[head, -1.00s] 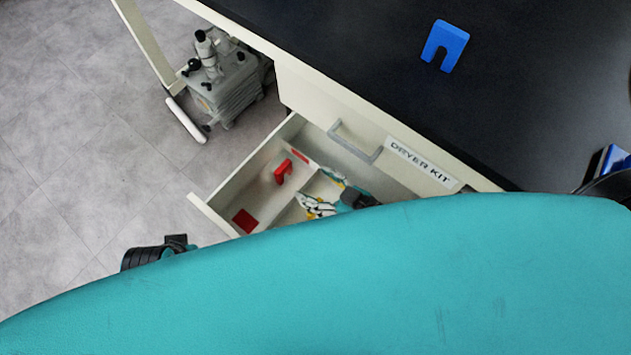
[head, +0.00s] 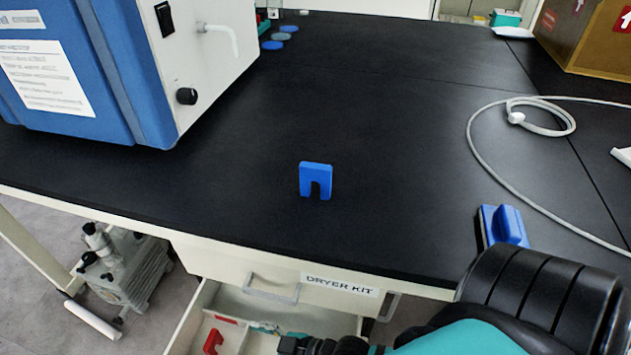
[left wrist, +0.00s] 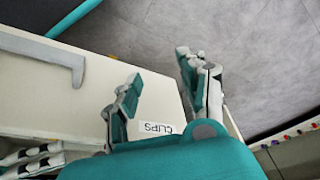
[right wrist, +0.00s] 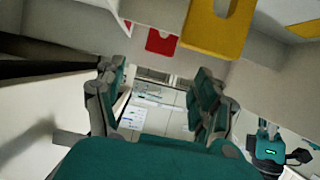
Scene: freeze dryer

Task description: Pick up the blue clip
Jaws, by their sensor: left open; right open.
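The blue clip (head: 316,180) stands upright on the black bench top in the head view, its slot facing down, near the front edge above the drawer. No gripper touches it. My left gripper (left wrist: 158,72) is open and empty in the left wrist view, beside a pale panel with an upside-down CLIPS label (left wrist: 158,128). My right gripper (right wrist: 162,72) is open and empty in the right wrist view, with yellow and red pieces beyond its fingers. The blue clip shows in neither wrist view. The gripper fingers are not clearly visible in the head view.
An open drawer (head: 192,318) below the bench holds a red clip (head: 212,342). A blue-and-white machine (head: 205,75) stands at left, a blue object (head: 503,226) at right near my arm. A white cable (head: 485,165) curves at right. The bench around the clip is clear.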

